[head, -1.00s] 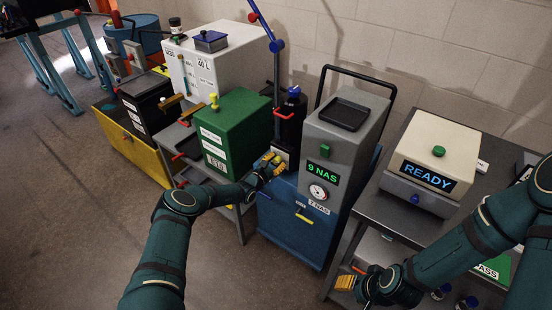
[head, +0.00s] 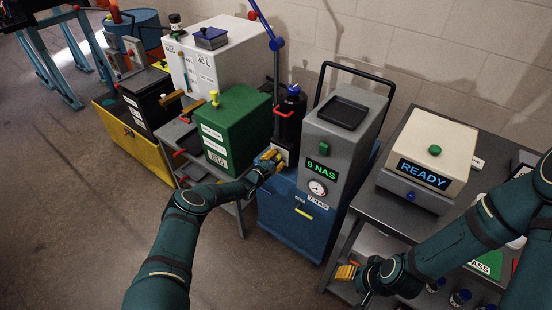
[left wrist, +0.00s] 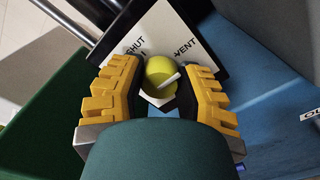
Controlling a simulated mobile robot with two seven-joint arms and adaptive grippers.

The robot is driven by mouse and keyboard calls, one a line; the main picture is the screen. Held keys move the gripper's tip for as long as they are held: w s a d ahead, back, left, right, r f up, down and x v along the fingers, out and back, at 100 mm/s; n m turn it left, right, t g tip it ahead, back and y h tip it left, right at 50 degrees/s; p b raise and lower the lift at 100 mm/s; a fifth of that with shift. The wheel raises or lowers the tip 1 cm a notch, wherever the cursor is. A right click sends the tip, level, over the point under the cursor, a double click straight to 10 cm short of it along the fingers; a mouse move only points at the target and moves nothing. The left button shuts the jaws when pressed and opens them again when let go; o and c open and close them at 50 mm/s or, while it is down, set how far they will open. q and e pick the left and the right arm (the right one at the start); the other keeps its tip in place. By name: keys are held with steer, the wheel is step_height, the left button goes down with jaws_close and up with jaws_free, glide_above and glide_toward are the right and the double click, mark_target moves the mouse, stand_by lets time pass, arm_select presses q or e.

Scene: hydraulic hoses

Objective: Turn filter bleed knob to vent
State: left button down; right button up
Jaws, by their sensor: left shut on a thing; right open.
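The yellow-green bleed knob (left wrist: 160,75) sits on a white plate (left wrist: 205,40) marked SHUT on the left and VENT on the right in the left wrist view. A white pointer line on the knob points right and slightly up, toward the VENT side. My left gripper (left wrist: 163,85) has its yellow-and-black fingers on either side of the knob, shut on it. In the head view my left gripper (head: 270,161) is at the foot of the black filter housing (head: 289,118), and it hides the knob. My right gripper (head: 346,272) is open, low at the right cart.
A green box (head: 232,128) stands left of my left gripper. The grey unit (head: 343,138) reading 9 NAS, on a blue base (head: 290,220), stands to its right. A cream device (head: 428,145) reading READY stands on the right cart. Floor at the lower left is clear.

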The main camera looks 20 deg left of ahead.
arm_select(q)
steer(key=shift+r, duration=0.15)
steer(key=c, duration=0.6)
jaws_free()
steer(key=shift+d, duration=0.1)
steer(key=shift+o, duration=0.2)
steer(key=shift+s+a, duration=0.3)
steer(key=shift+s, duration=0.2)
steer(key=v, duration=1)
steer(key=shift+s, duration=0.4)
steer(key=shift+a, duration=0.1)
